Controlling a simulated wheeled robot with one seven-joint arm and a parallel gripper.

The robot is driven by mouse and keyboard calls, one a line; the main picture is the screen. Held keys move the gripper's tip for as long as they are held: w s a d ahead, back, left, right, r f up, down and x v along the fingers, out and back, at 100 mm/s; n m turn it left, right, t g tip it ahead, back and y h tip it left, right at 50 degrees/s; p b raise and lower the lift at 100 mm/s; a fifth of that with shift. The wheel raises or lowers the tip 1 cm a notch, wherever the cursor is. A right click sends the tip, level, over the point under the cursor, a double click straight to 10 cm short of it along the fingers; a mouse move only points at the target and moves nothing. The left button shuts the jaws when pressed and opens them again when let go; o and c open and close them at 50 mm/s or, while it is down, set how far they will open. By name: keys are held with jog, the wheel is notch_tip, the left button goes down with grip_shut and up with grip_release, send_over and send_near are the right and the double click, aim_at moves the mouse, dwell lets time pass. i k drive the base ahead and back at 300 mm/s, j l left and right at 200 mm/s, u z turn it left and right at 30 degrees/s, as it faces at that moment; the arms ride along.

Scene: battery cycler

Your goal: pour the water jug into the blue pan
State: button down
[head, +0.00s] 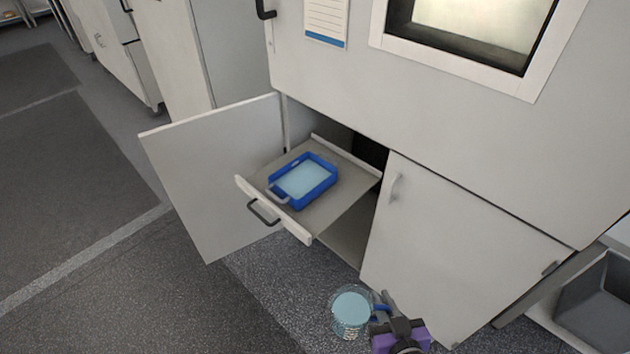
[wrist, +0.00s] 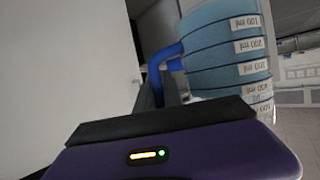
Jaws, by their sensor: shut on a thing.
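The water jug (head: 350,312) is a clear round vessel with light blue water, low at the bottom of the head view. In the wrist view the jug (wrist: 222,60) shows blue bands, volume labels and a blue handle (wrist: 165,62). My gripper (head: 383,306) is shut on the jug's handle, at the jug's right side; the jug looks upright. The blue pan (head: 328,196) sits on a pulled-out drawer tray (head: 345,187), up and left of the jug. The pan has light blue liquid or a light blue floor; I cannot tell which.
The drawer front (head: 273,209) has a dark handle and sticks out of the cabinet. An open cabinet door (head: 215,175) stands left of it. A closed door (head: 450,250) is right of the drawer, close to my gripper. Grey floor (head: 215,310) lies free to the left.

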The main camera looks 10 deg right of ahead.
aim_at(301, 182)
jog(key=i+l+u, duration=0.15)
jog(key=l, duration=0.5)
jog(key=l+u, duration=0.1)
jog(key=l, duration=0.55)
jog(key=i+l, duration=0.2)
jog(key=i, duration=0.25)
